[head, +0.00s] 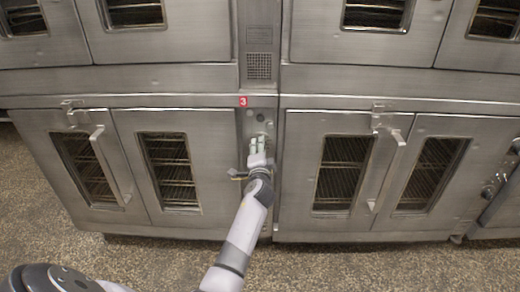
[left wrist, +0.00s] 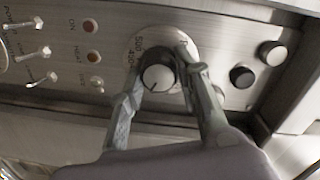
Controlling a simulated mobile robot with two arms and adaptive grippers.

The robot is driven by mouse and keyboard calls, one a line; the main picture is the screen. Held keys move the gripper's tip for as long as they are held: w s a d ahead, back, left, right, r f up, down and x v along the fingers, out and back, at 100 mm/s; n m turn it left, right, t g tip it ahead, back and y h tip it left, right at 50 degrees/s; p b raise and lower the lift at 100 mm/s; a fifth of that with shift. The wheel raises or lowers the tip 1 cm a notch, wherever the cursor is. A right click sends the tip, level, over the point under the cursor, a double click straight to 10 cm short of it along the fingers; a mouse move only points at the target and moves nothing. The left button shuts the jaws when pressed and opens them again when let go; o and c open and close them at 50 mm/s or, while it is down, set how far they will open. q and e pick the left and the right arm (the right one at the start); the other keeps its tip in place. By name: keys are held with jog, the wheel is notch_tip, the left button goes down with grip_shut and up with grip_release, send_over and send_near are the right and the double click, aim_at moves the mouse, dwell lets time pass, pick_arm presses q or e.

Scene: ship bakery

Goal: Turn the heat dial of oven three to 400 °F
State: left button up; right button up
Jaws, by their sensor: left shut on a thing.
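Oven three (head: 180,215) is the lower left steel oven, with a red "3" label (head: 243,101) above its narrow control panel. My left gripper (head: 262,150) reaches this panel and covers most of its controls in the head view. In the left wrist view, the heat dial is a dark knob with a pale face (left wrist: 157,77) on a round, numbered plate (left wrist: 150,42). The left gripper's fingers (left wrist: 162,70) are closed on both sides of the knob. A dark mark on the face points down and slightly left. Part of the scale is hidden by a finger. My right gripper is out of view.
Toggle switches (left wrist: 40,52), a red lamp (left wrist: 90,27) and an amber lamp (left wrist: 92,57) sit left of the dial. Door handles (head: 106,165) stick out, and speckled floor (head: 45,225) lies in front.

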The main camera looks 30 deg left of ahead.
pick_arm(q)
jog(key=shift+f+m+y+p, duration=0.15)
jog(key=shift+m+p, duration=0.3)
jog(key=shift+m, duration=1.65)
jog(key=shift+r+m+y+p, duration=0.15)
jog(key=shift+m+p, duration=0.25)
jog(key=shift+m, duration=1.7)
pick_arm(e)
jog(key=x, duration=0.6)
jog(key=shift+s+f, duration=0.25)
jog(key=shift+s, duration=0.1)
pick_arm(q)
jog(key=shift+f, duration=0.1)
jog(key=o, duration=1.1)
jog(key=shift+o, duration=0.2)
jog(key=shift+d, duration=0.1)
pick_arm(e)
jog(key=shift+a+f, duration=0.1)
